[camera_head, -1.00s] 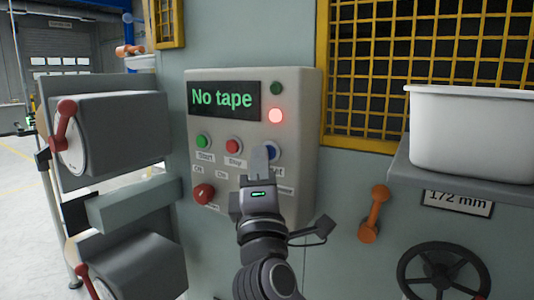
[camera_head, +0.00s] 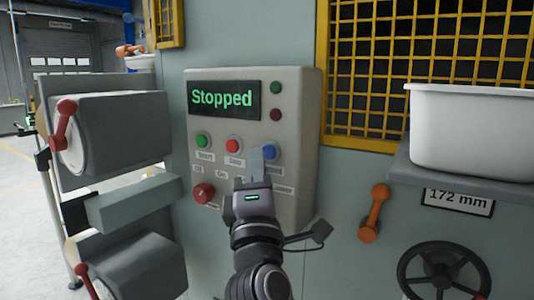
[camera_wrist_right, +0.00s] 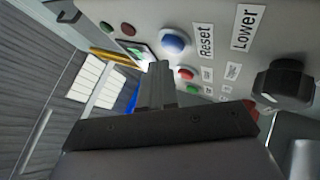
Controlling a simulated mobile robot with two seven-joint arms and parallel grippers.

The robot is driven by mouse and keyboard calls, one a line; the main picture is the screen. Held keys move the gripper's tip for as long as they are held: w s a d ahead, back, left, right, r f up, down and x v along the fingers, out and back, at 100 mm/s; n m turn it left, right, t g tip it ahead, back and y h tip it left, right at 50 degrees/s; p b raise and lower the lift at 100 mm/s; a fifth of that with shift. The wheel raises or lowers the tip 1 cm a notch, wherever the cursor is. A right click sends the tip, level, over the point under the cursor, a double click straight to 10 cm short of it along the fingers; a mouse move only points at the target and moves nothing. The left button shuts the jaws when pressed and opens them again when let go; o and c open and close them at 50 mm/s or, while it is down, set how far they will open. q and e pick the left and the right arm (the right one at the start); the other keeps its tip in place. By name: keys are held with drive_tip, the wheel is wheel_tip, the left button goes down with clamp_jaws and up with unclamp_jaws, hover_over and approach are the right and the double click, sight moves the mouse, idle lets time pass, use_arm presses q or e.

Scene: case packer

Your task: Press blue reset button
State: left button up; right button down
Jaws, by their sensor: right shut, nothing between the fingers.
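The blue reset button (camera_head: 269,152) is on the grey control box (camera_head: 302,140), right of the red stop button (camera_head: 232,146) and the green start button (camera_head: 203,141). My right gripper (camera_head: 256,162) is shut and empty, with its tips just left of and below the blue button. In the right wrist view the blue button (camera_wrist_right: 174,44) is fully visible beside its "Reset" label, apart from the fingertips (camera_wrist_right: 160,70). The display (camera_head: 223,99) reads "Stopped" and both lamps beside it are dark. My left gripper is not in view.
A red knob (camera_head: 203,193) is low on the box. An orange handle (camera_head: 374,213), a black handwheel (camera_head: 443,272) and a white bin (camera_head: 472,130) on a shelf are to the right. Grey units with red handles (camera_head: 66,122) stand at the left.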

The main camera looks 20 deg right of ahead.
drive_tip(key=shift+s+a+b, duration=0.2)
drive_tip(key=shift+s+a, duration=0.6)
drive_tip(key=shift+a, duration=0.2)
drive_tip(key=shift+s+a+b, duration=0.15)
drive_tip(key=shift+s+a, duration=0.6)
drive_tip(key=shift+a, duration=0.25)
